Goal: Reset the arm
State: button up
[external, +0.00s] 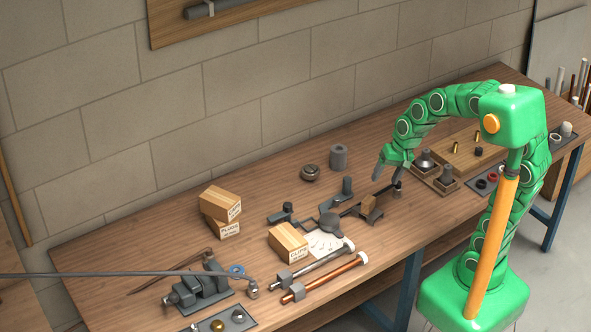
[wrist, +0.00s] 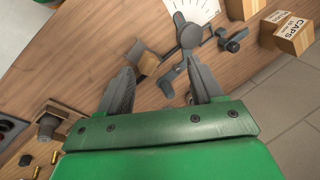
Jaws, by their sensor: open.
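My green arm reaches from its base at the right over the workbench (external: 160,240). My gripper (external: 388,178) hangs above the right half of the bench, its dark fingers pointing down. In the wrist view my gripper (wrist: 162,84) has its two grey fingers spread apart, with nothing held between them.
A wooden board (external: 455,152) with small fittings lies right of my gripper. Bare bench lies along the back left.

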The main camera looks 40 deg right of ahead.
jog(key=s+d+n+g+h, duration=0.1)
jog(key=s+d+n+g, duration=0.1)
jog(key=s+d, duration=0.4)
jog(key=s+d+f+n+g+h, duration=0.1)
jog(key=s+d, duration=0.5)
jog(key=s, duration=0.6)
jog(key=shift+s+d+n+g+h, duration=0.35)
jog(key=shift+s+n+g+h, duration=0.05)
jog(key=shift+n, duration=0.3)
